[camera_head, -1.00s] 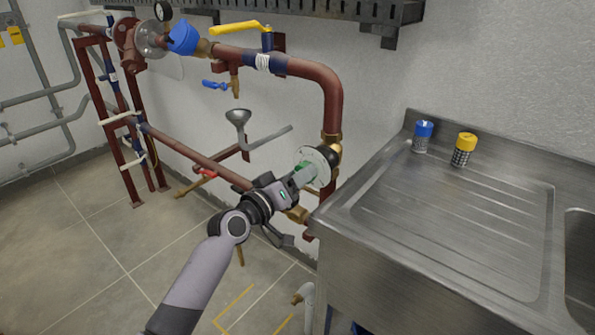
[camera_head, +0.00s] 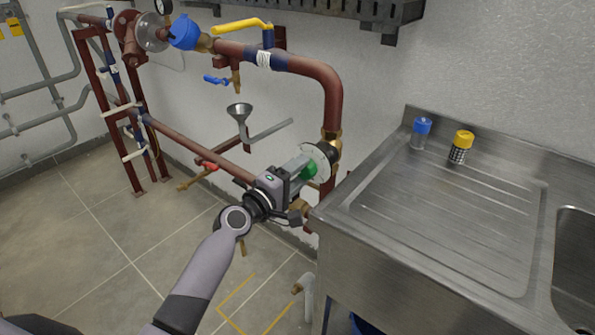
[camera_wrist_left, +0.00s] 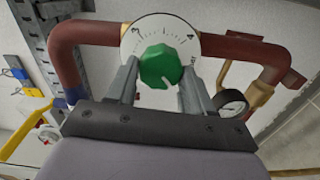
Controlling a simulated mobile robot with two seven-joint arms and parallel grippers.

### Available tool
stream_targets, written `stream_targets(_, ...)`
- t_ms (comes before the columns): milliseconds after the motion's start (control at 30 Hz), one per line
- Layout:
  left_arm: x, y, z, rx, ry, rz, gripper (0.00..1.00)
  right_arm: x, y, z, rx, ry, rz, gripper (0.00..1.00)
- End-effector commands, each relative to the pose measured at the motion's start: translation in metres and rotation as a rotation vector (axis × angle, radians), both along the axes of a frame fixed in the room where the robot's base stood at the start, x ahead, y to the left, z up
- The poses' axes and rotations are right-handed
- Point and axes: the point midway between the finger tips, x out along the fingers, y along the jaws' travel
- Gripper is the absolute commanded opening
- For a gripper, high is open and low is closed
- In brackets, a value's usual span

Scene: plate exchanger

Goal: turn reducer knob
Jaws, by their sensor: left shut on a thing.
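The reducer knob is green and sits in front of a round white dial on the brown pipe. In the head view the knob (camera_head: 309,170) is partly covered by my gripper, and the dial (camera_head: 322,158) shows behind it. My left gripper (camera_head: 302,171) is shut on the knob, its fingers on either side of it. In the left wrist view the knob (camera_wrist_left: 160,66) lies between the two finger ends (camera_wrist_left: 161,76), with the scale of the dial (camera_wrist_left: 160,24) visible above it. My right gripper is not in view.
A steel sink counter (camera_head: 430,215) stands close on the right, with a blue-capped shaker (camera_head: 421,133) and a yellow-capped shaker (camera_head: 461,147). A grey funnel (camera_head: 239,112) and brown pipes (camera_head: 200,162) are behind. A pressure gauge (camera_wrist_left: 232,103) is near the right finger. The floor at left is clear.

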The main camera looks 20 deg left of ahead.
Motion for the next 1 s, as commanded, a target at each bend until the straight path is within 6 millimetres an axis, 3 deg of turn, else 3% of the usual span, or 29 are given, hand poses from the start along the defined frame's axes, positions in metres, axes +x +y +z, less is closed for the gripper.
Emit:
stream_targets(733, -0.0003, -0.0003, -0.0013, -0.088, 0.034, -0.001, 0.21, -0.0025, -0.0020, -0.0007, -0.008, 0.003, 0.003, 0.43)
stream_targets(767, -0.0003, -0.0003, -0.0013, -0.088, 0.034, -0.001, 0.55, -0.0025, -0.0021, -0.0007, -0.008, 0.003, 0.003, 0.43)
stream_targets(833, -0.0003, -0.0003, -0.0012, -0.088, 0.034, -0.001, 0.77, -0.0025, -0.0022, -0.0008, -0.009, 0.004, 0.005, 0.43)
stream_targets(1000, -0.0002, -0.0002, -0.0008, -0.085, 0.032, -0.001, 0.77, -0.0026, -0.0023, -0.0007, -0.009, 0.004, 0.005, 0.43)
